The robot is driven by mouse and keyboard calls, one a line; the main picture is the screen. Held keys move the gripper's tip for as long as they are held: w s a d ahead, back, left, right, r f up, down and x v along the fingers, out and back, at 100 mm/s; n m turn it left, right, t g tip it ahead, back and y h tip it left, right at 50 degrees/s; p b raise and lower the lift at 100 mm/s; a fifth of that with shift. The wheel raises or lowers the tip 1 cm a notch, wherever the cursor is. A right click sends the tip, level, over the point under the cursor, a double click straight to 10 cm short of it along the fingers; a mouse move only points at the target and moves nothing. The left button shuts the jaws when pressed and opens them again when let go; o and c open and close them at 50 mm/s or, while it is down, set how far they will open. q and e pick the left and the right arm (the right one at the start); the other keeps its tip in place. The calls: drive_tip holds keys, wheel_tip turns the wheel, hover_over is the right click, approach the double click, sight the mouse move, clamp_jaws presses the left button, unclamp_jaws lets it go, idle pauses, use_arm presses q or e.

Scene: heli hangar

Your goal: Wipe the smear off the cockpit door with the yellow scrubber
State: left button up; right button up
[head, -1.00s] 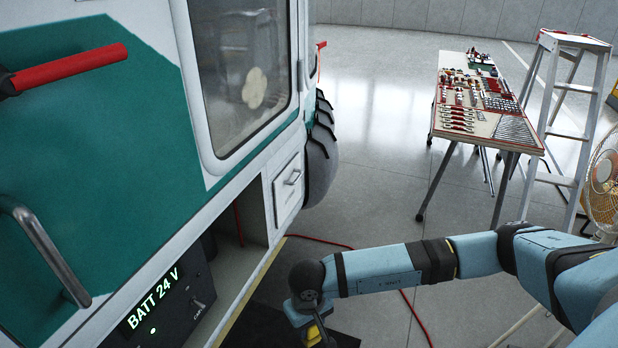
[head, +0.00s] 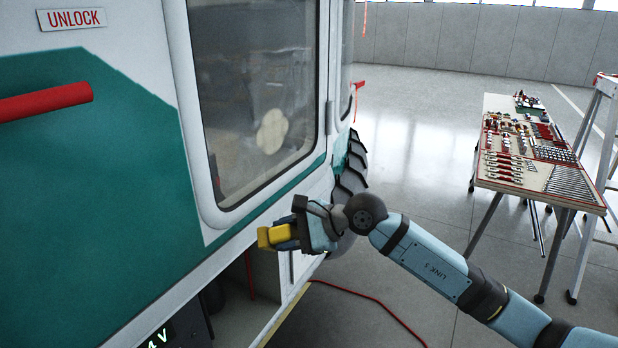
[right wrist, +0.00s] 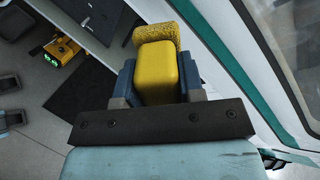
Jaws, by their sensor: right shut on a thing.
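The cockpit door is white and green with a large window; its green panel (head: 100,170) fills the left of the head view. A pale blotchy smear (head: 272,131) shows on the window in the lower right of the glass. My right gripper (head: 284,236) is shut on the yellow scrubber (head: 272,237), below the window and near the door's lower edge. In the right wrist view the yellow scrubber (right wrist: 157,70) sits between the blue fingers, its rough pad at the far end. Whether the pad touches anything is not clear; it looks apart from the glass. My left gripper is not in view.
A red handle (head: 45,102) sticks out from the door at left, under an UNLOCK label (head: 72,18). A tool table (head: 530,165) and a ladder (head: 600,150) stand at right. A red cable (head: 372,300) lies on the floor.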

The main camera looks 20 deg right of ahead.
drive_tip(key=w+d+r+m+t, duration=0.1)
drive_tip(key=d+r+m+t, duration=0.1)
drive_tip(key=d+r+t, duration=0.3)
drive_tip(key=w+r+m+t, duration=0.1)
drive_tip(key=r+m+t, duration=0.1)
drive_tip(key=r, duration=0.6)
drive_tip(key=x, duration=0.3)
drive_tip(key=p+x, duration=0.1)
drive_tip(key=x, duration=0.2)
drive_tip(key=shift+w+d+r, duration=0.15)
drive_tip(key=shift+w+d, duration=0.05)
drive_tip(key=shift+d, duration=0.1)
drive_tip(key=shift+x, duration=0.8)
